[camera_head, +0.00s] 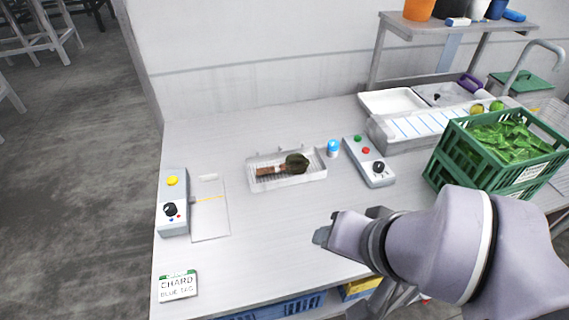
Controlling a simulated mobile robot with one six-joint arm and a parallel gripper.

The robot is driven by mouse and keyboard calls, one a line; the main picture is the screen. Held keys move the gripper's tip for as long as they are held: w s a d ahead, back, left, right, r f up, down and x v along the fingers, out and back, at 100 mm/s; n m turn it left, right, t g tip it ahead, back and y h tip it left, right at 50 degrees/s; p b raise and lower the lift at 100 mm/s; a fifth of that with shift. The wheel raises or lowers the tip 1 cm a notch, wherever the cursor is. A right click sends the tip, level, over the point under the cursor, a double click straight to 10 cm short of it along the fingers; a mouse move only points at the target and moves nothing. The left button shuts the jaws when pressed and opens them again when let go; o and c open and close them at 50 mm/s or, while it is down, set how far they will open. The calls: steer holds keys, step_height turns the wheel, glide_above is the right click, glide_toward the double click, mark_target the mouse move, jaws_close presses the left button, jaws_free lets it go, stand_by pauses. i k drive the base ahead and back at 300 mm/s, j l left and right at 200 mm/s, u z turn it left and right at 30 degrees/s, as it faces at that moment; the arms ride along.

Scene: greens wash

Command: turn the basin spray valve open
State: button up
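No label marks the basin spray valve, and I cannot tell for sure which knob it is. A grey control box (369,162) has a green button, a red button and a black knob (378,167), and stands left of the basin area. Another grey box (173,203) at the left has a yellow button and a black knob (170,209). A small dark fitting (437,96) shows by the metal basin (455,93) at the back right.
A green crate of leaves (460,155) stands at the right, beside a white tray with blue lines (405,128). A blue-topped cup (333,148) is near the control box. The front-middle table is clear.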

mark_target(333, 145)
steer(key=j+z, duration=0.2)
steer(key=j, duration=0.3)
steer(key=k+j+z, duration=0.2)
steer(key=j, duration=0.25)
steer(key=j+z, duration=0.2)
steer(key=j, duration=0.3)
